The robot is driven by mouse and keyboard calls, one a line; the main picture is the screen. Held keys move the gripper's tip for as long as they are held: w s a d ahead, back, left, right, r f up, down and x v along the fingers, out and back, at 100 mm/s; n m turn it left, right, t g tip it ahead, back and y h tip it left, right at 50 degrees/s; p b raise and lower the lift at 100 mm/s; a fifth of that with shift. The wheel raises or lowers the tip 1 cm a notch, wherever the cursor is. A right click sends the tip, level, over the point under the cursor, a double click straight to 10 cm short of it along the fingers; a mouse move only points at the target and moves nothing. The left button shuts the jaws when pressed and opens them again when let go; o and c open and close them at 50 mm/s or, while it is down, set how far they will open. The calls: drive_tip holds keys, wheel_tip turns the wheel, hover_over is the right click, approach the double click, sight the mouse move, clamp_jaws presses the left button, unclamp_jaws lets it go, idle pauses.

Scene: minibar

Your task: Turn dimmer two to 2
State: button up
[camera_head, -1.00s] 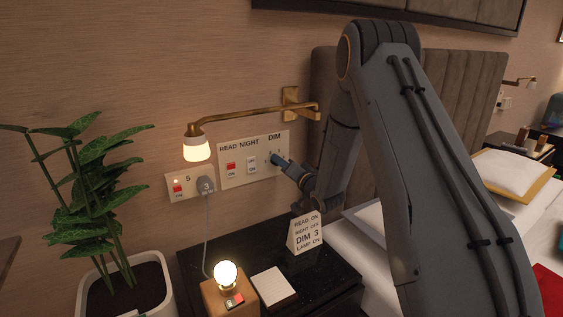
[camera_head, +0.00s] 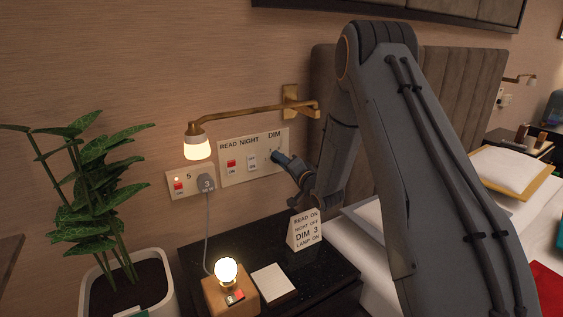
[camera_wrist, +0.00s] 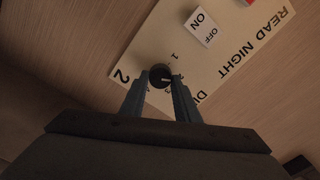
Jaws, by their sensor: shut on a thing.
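The white wall panel (camera_head: 237,172) carries the words READ, NIGHT and DIM; the wrist view shows this panel (camera_wrist: 215,62) tilted, with a large 2 at its end. The dark round dimmer knob (camera_wrist: 161,72) sits under DIM, with small scale numbers around it. A pale pointer line on the knob points right in the wrist view, towards a number partly hidden by a finger. My gripper (camera_wrist: 161,85) is shut on the knob, one finger on each side. In the head view my gripper (camera_head: 278,157) meets the panel's right end and hides the knob.
A brass wall lamp (camera_head: 197,146) hangs above the panel. A plant (camera_head: 95,200) stands left.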

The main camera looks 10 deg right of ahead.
drive_tip(key=o, duration=1)
drive_tip(key=shift+s, duration=0.1)
drive_tip(key=v, duration=0.7)
drive_tip(key=shift+s+d, duration=0.15)
drive_tip(key=shift+s, duration=0.15)
